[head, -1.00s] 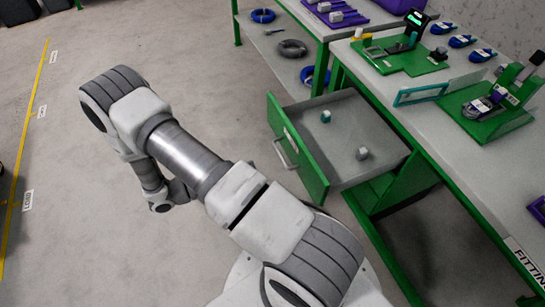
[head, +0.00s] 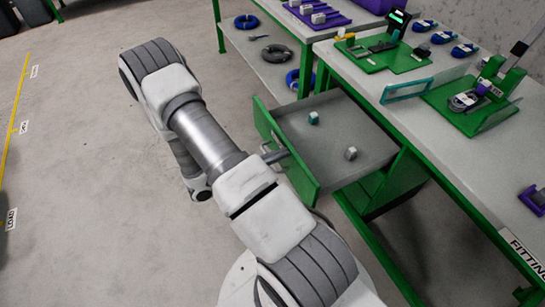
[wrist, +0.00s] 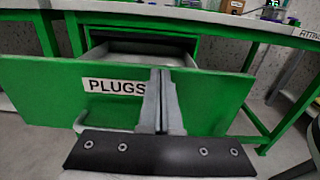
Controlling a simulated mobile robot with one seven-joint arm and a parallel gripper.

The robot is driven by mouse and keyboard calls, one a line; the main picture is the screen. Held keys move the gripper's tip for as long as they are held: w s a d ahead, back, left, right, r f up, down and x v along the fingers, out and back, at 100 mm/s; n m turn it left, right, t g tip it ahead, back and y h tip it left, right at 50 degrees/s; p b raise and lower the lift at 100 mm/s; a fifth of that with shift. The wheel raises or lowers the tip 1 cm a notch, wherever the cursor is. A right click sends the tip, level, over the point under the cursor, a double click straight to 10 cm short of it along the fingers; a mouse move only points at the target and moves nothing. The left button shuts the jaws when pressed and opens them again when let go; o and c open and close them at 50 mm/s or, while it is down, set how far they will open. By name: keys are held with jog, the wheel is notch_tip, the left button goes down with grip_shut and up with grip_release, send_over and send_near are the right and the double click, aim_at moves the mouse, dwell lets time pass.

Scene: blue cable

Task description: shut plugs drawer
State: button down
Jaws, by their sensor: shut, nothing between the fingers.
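The plugs drawer is pulled out from under the right-hand bench, its green front (head: 298,172) facing my arm. In the wrist view the front (wrist: 215,100) carries a white PLUGS label (wrist: 112,85). Inside the drawer lie a teal-and-white plug (head: 313,118) and a greyish-white plug (head: 351,153). My gripper (wrist: 162,74) is shut and empty, in front of the drawer front just right of the label. I cannot tell whether the fingertips touch it. A grey handle (wrist: 88,120) shows low on the front, partly hidden by my gripper.
A shelf (head: 255,50) with cable coils stands beyond the drawer. Green bench legs stand below and right of the drawer.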

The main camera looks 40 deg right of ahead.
dwell(0.3)
jog(key=x, duration=2.9)
jog(key=shift+s+a, duration=0.1)
jog(key=shift+s, duration=0.15)
jog(key=shift+d, duration=0.35)
jog(key=shift+d+r, duration=0.1)
jog(key=shift+r, duration=0.05)
jog(key=p+v, duration=0.3)
jog(key=v, duration=1.1)
jog(key=shift+a, duration=0.3)
jog(key=shift+w, duration=0.1)
